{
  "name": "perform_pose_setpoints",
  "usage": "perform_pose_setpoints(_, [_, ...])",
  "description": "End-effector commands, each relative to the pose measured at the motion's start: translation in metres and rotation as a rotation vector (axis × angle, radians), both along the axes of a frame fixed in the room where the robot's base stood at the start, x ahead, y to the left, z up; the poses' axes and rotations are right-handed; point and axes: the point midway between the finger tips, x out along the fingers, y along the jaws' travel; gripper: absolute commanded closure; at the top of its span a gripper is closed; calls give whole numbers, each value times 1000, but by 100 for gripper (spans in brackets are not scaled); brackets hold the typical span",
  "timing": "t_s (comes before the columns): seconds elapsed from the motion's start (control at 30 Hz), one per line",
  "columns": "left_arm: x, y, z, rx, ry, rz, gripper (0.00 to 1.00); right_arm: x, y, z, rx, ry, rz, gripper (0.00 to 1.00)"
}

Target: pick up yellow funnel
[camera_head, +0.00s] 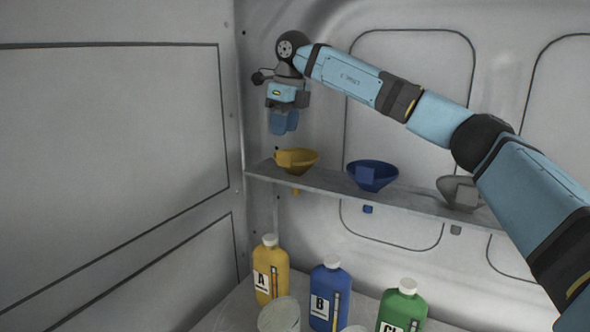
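The yellow funnel (299,161) sits at the left end of a grey wall shelf, with its spout showing below the shelf. My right gripper (284,128) hangs pointing down above the yellow funnel, slightly to its left in the picture, with a gap between them. Its blue fingers overlap in this view, so I cannot tell whether they are open or shut. The funnel appears free of the gripper. My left gripper is not in view.
The shelf (330,182) also holds a blue funnel (371,177) and a grey funnel (462,193), partly behind my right arm. Below stand a yellow bottle (269,262), a blue bottle (323,281), a green bottle (405,302) and a pale container (279,316). A wall closes the left side.

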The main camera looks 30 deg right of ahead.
Motion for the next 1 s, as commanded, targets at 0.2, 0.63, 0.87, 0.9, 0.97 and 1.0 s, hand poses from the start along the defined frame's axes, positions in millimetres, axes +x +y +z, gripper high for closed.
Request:
perform_pose_setpoints(0.2, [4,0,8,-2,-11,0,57,2,1,-16,0,0,1,62])
perform_pose_setpoints(0.63, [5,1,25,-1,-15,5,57,9,-3,-66,0,-1,1,62])
perform_pose_setpoints(0.87, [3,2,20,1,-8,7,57,9,-3,-67,0,-1,1,64])
perform_pose_setpoints(0.9, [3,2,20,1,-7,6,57,9,-3,-67,0,-1,1,73])
perform_pose_setpoints(0.97, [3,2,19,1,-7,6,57,9,-3,-67,0,-1,1,87])
perform_pose_setpoints(1.0, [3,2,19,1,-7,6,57,9,-3,-67,0,-1,1,96])
